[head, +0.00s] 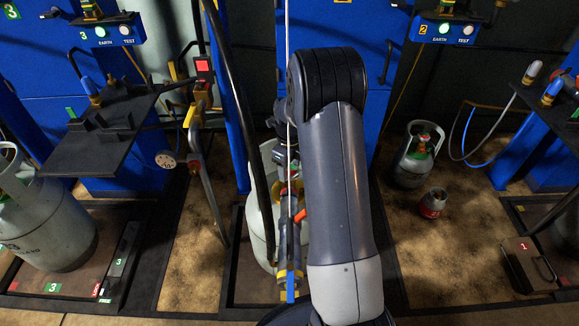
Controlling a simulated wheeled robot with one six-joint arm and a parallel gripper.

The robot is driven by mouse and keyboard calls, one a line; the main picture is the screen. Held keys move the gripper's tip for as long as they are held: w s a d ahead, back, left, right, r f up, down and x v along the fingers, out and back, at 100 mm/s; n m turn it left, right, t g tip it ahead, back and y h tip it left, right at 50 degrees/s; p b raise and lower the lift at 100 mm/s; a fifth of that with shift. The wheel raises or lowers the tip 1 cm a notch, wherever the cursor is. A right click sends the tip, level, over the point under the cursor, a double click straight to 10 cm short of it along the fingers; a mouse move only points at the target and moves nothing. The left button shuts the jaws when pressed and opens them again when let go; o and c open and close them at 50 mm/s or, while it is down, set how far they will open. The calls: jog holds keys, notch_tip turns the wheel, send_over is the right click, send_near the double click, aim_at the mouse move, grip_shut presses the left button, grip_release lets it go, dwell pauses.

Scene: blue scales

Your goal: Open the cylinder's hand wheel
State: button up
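A pale grey gas cylinder (262,226) stands upright on the middle scale, largely hidden behind my arm. A brownish-yellow part shows at its top, but I cannot make out the hand wheel clearly. My arm reaches up from the bottom of the head view and bends over at the elbow. Dark parts of its far end show just above the cylinder's top. My gripper's fingers cannot be made out there, nor whether they touch anything. A hanging filling tool (290,250) with a red lever, yellow ring and blue tip hangs in front of the cylinder.
A larger cylinder (45,225) stands on the left scale.

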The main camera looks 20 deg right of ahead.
jog(key=c, duration=0.4)
